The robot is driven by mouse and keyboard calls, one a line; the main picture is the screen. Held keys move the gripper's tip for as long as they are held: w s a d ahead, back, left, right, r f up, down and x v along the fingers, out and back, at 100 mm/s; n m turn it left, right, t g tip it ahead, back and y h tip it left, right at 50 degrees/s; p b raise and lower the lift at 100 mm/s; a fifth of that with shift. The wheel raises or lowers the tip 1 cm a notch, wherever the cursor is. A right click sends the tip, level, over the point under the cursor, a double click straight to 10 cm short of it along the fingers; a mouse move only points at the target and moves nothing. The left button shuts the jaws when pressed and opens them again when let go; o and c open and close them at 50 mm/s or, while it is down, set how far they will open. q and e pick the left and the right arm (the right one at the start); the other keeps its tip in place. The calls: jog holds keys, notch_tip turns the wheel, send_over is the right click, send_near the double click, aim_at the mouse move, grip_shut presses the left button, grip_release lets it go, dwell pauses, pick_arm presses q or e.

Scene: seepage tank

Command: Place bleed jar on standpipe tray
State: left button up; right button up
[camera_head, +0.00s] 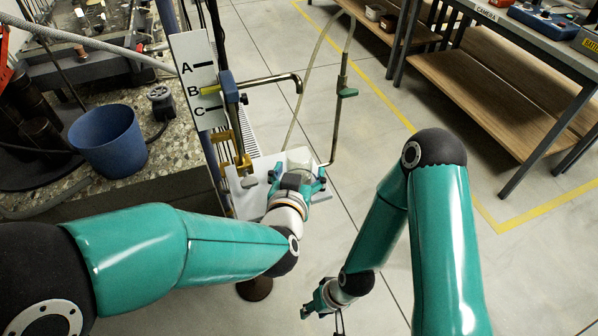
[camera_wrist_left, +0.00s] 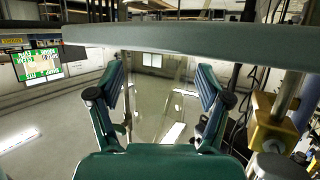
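The bleed jar (camera_head: 299,156) is a pale, see-through vessel over the white standpipe tray (camera_head: 247,200). In the left wrist view the clear jar (camera_wrist_left: 160,100) fills the space between the fingers of my left gripper (camera_wrist_left: 160,85). My left gripper (camera_head: 299,178) is shut on it, and its wrist hides part of the tray. A flat grey slab, seemingly the tray (camera_wrist_left: 190,37), crosses the top of the left wrist view. I cannot tell whether jar and tray touch. My right gripper (camera_head: 324,308) is low over the floor, empty, with its fingers apart.
A white A-B-C board (camera_head: 197,75) and a post with a yellow clamp (camera_head: 238,150) stand left of the tray. A bent pipe (camera_head: 272,80) and a standpipe with a green valve (camera_head: 345,92) rise nearby. A blue bucket (camera_head: 108,140) stands left.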

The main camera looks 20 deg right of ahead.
pick_arm(q)
jog(key=shift+r, duration=0.1)
jog(key=shift+s+a+r, duration=0.1)
jog(key=shift+s, duration=0.05)
jog(key=p+v, duration=0.2)
jog(key=v, duration=0.9)
jog(key=shift+s, duration=0.3)
jog(key=shift+a+r, duration=0.1)
jog(key=shift+r, duration=0.1)
